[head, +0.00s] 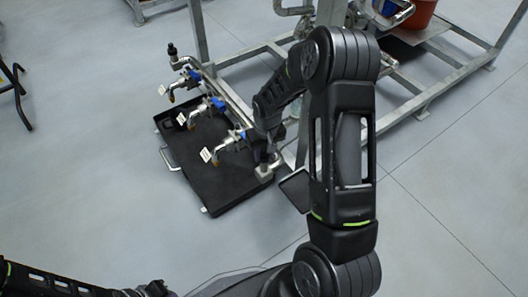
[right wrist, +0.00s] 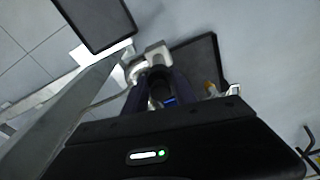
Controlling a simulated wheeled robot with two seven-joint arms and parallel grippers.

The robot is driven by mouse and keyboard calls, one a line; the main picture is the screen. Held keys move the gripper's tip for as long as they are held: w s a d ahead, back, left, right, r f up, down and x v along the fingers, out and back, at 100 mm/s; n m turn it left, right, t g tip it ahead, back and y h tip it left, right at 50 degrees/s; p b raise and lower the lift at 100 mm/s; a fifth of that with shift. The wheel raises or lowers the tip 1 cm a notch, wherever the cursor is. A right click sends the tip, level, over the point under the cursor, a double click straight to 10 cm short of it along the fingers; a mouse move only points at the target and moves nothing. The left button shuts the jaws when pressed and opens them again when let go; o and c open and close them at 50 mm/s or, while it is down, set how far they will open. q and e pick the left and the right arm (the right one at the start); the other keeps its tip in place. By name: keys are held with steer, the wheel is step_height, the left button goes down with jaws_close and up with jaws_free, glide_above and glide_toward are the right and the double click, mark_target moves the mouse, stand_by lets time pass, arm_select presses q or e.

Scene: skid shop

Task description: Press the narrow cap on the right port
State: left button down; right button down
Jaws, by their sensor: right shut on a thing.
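My right gripper (right wrist: 160,92) is shut on a small dark piece (right wrist: 161,87), which I take for the narrow cap; the fingers hide most of it. In the right wrist view it is close to the grey metal end fitting (right wrist: 151,56) of the pipe, which I take for the right port. I cannot tell whether cap and port touch. In the head view my right gripper (head: 264,147) is at the right end of the valve row, above the metal fitting (head: 269,170), and my arm hides the cap.
Several blue-handled valves (head: 217,103) with pale tags line the pipe. A black fitting (head: 172,49) tops its left end. An open black case (head: 228,184) lies below. A grey steel frame (head: 226,60) stands behind.

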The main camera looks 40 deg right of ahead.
stand_by(0.8)
steer(key=shift+c, duration=2.3)
jaws_free()
steer(key=shift+r+p, duration=2.65)
steer(key=shift+r, duration=0.85)
steer(key=shift+c, duration=0.5)
jaws_close()
